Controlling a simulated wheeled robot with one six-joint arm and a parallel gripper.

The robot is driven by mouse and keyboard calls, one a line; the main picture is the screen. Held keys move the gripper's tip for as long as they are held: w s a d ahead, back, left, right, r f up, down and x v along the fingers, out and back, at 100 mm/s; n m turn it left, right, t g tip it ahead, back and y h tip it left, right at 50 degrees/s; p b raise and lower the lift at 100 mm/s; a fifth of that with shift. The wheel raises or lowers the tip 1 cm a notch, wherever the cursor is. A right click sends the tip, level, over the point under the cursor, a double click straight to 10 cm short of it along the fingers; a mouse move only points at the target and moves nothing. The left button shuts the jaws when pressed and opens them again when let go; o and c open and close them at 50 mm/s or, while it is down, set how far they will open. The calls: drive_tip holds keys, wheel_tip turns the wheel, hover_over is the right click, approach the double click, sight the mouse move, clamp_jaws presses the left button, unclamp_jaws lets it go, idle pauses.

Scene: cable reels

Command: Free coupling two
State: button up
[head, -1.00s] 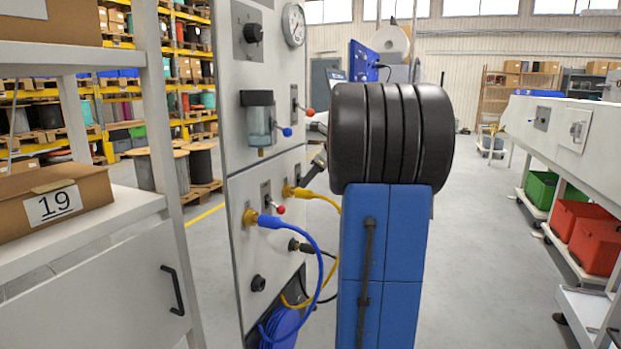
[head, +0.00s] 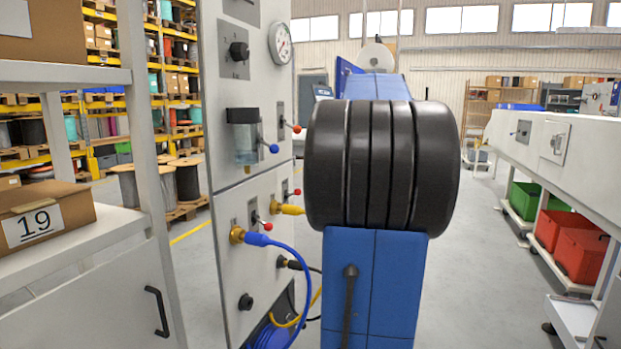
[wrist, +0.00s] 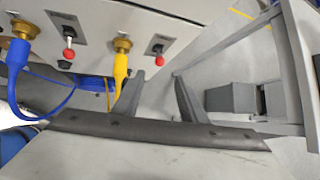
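A yellow hose plug (head: 292,210) sits in a brass socket on the grey panel; in the wrist view the yellow plug (wrist: 120,65) hangs below its brass socket (wrist: 122,44). A blue hose plug (head: 256,239) is in a brass socket to its left, also in the wrist view (wrist: 19,52). A dark plug (head: 289,264) is lower on the panel. No number marks any coupling. My gripper (wrist: 160,76) is open and empty; its left finger is just right of the yellow plug, apparently apart from it. My arm hides the gripper in the head view.
Red-knobbed levers (wrist: 68,53) (wrist: 157,48) stand beside the sockets. Hoses loop below the panel. A grey shelf with a box marked 19 (head: 40,222) is at the left. A bench (head: 575,150) with red and green crates stands at the right, with clear floor between.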

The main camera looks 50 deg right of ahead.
drive_tip(key=shift+v, duration=1.6)
